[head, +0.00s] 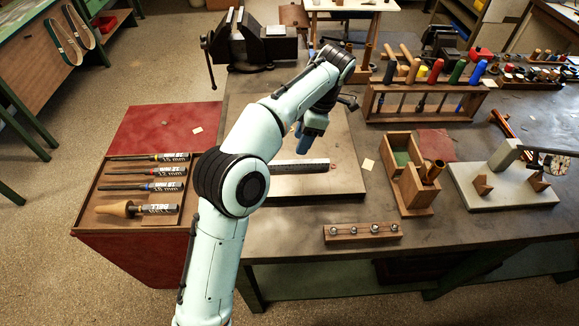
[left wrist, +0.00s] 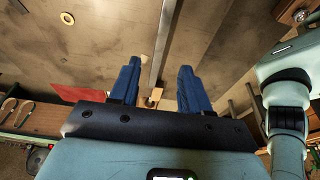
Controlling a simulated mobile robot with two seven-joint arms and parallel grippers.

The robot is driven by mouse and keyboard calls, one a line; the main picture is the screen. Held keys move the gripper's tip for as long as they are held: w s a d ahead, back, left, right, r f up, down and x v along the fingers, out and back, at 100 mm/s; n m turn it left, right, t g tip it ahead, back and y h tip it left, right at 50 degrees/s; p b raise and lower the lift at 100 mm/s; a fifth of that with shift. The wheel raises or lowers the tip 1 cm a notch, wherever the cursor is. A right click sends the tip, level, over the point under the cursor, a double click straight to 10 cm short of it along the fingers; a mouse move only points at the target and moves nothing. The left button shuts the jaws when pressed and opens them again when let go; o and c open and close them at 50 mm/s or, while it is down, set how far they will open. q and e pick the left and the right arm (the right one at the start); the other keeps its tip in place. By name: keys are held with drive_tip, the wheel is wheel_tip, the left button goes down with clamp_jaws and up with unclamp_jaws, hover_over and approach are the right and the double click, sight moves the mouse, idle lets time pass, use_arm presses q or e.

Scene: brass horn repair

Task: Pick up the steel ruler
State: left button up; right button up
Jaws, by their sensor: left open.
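The steel ruler (head: 302,165) lies flat on a pale board (head: 345,185) on the workbench in the head view. My left arm hides its left end. My left gripper (head: 300,133) is above the board, on the far side of the ruler in the picture, with its blue fingers pointing down. In the left wrist view the left gripper (left wrist: 158,85) is open, its two fingers apart with nothing held. A long narrow grey strip (left wrist: 163,45) shows between and beyond the fingers; I cannot tell if it is the ruler. My right gripper is not in view.
A wooden tray (head: 105,205) of labelled tools stands left of my arm. A vise (head: 262,45) is behind.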

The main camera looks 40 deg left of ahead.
sight(290, 162)
use_arm(q)
drive_tip(key=x, duration=0.3)
drive_tip(key=shift+b, duration=0.35)
drive_tip(key=shift+a+f, duration=0.2)
drive_tip(key=shift+f, duration=0.25)
drive_tip(key=x, duration=0.1)
drive_tip(key=b+x, duration=0.1)
drive_tip(key=x, duration=0.1)
drive_tip(key=shift+s+a+f, duration=0.15)
drive_tip(key=shift+s+a, duration=0.05)
drive_tip(key=shift+s, duration=0.2)
drive_tip(key=shift+s+a+f+b, duration=0.1)
drive_tip(key=shift+f+b, duration=0.2)
drive_tip(key=shift+f, duration=0.25)
clamp_jaws()
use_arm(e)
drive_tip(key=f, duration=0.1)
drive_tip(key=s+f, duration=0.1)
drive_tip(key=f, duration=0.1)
